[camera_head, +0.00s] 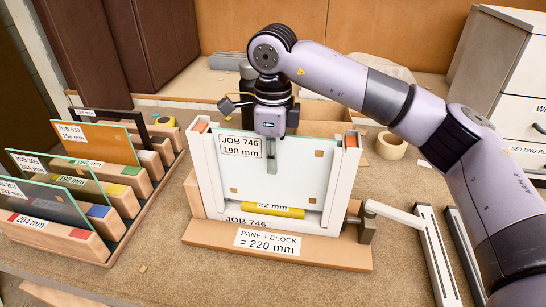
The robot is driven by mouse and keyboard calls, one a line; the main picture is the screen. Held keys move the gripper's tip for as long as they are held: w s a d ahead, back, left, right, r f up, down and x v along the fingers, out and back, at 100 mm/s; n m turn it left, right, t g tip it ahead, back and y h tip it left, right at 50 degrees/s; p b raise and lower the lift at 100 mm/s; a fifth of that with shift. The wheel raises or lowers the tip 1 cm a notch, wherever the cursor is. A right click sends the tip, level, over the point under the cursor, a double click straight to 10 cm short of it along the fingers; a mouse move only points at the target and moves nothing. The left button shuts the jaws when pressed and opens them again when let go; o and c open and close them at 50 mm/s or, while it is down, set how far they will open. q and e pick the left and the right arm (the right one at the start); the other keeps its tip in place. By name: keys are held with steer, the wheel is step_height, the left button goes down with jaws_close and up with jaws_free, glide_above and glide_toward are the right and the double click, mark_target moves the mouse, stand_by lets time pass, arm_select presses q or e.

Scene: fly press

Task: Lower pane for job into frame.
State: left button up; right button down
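My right gripper (271,150) is at the pane's top edge, pointing down, with one finger in front of the glass. It appears shut on the pane; the finger behind is hidden. My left gripper is not in view.
The frame stands on a wooden base with a sign (268,242) reading pane + block = 220 mm. A rack (130,235) at left holds other panes and coloured blocks. A lever (395,213), a tape roll (391,146) and a white cabinet (500,70) are at right.

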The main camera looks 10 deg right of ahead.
steer(key=shift+f, duration=0.15)
steer(key=c, duration=1.8)
jaws_free()
steer(key=shift+o, duration=0.4)
steer(key=shift+f, duration=0.1)
step_height(320, 180, up, 12)
steer(key=shift+r, duration=0.1)
